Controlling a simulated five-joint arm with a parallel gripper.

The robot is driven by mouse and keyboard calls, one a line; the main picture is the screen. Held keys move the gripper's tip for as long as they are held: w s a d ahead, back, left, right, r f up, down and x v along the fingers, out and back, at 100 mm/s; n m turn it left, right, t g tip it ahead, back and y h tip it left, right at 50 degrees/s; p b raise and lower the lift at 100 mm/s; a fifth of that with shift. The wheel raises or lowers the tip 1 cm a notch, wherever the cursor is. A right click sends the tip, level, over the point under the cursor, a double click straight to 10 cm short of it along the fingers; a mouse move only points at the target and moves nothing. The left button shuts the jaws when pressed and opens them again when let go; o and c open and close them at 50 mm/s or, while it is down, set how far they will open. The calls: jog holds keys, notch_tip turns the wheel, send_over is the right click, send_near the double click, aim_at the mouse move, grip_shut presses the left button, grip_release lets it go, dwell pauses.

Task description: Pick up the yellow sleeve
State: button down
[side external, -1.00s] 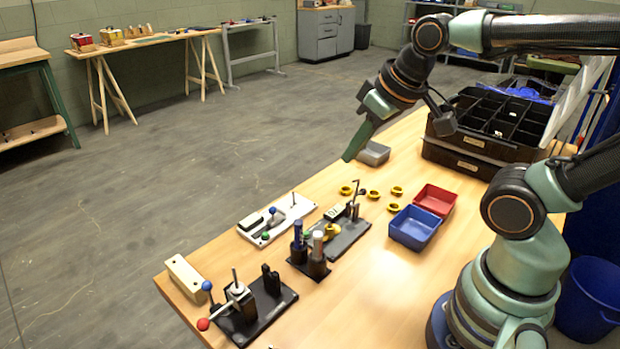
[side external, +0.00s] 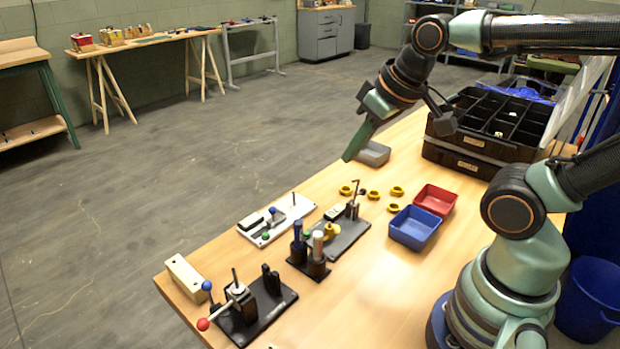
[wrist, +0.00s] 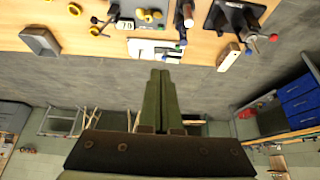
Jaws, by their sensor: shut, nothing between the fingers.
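Several small yellow ring-shaped pieces lie loose on the wooden table, among them a left one (side external: 346,190), a middle one (side external: 374,195) and a front one (side external: 393,208). Another yellow piece (side external: 331,231) sits on a dark fixture plate. I cannot tell which of these is the sleeve. In the wrist view, yellow pieces show along the top edge, one of them apart from the others (wrist: 93,31). My gripper (side external: 348,157) is shut and empty, high up and away from the yellow pieces. Its two green fingers (wrist: 160,76) lie together in the wrist view.
A blue bin (side external: 414,228) and a red bin (side external: 436,200) stand right of the rings. A grey tray (side external: 374,154) and a black divided crate (side external: 470,155) stand farther back. Fixtures with upright posts and levers (side external: 240,300) fill the table's left end.

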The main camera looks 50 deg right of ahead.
jog(key=shift+c, duration=1.8)
grip_release()
jog(key=w+d+f+m+g, duration=0.25)
jog(key=d+m, duration=0.25)
jog(key=d, duration=0.3)
jog(key=w+d+f+m+g, duration=0.1)
jog(key=w+d+f+m, duration=0.15)
jog(key=d+m, duration=0.4)
jog(key=w+d+f+m+g, duration=0.1)
jog(key=d+f+m, duration=0.25)
jog(key=d, duration=0.65)
jog(key=s+d+f+m+g, duration=0.1)
jog(key=s+d+f+m, duration=0.1)
jog(key=d+f+m, duration=0.35)
jog(key=shift+n, duration=0.55)
jog(key=f, duration=1)
jog(key=shift+d+f, duration=0.25)
jog(key=shift+f, duration=0.15)
